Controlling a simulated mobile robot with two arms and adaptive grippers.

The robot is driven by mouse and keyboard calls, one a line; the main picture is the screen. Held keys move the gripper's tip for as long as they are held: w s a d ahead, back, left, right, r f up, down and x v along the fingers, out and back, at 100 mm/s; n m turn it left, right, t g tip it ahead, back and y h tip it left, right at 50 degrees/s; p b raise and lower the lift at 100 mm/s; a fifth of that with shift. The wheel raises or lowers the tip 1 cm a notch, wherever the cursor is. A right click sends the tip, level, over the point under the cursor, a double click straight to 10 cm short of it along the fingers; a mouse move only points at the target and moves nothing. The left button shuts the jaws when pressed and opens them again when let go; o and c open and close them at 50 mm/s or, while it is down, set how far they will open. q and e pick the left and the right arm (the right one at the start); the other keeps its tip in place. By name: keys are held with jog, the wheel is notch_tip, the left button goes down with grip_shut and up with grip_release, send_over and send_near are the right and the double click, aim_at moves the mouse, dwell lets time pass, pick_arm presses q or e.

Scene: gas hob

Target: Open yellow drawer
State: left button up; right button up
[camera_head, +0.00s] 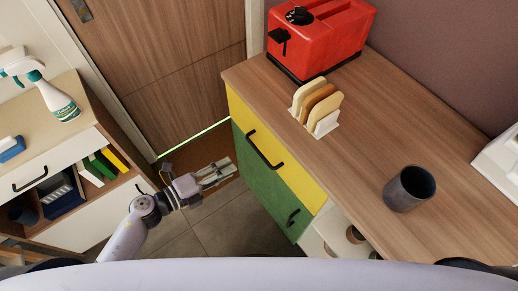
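The yellow drawer (297,178) is at the top of the cabinet on the right, just under the wooden counter. It looks shut, flush above a green front (262,181). Its black bar handle (264,150) faces left toward the open floor. My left gripper (222,171) is over the floor to the left of the cabinet, apart from the handle, with its fingers pointing right. I cannot tell clearly how far its fingers are parted; nothing shows between them. My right gripper is not in view.
On the counter (365,134) stand a red toaster (318,38), a rack with bread slices (316,104) and a dark cup (409,189). A shelf unit with a spray bottle (58,100) is at the left. A wooden door (165,75) is behind. Floor between is free.

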aim_at(259, 152)
pick_arm(q)
jog(key=x, duration=1.2)
jog(key=shift+w, duration=0.15)
jog(key=shift+w+f, duration=0.1)
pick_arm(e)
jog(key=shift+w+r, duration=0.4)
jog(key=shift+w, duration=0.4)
pick_arm(q)
jog(key=shift+c, duration=0.6)
grip_shut()
jog(key=shift+p, duration=0.3)
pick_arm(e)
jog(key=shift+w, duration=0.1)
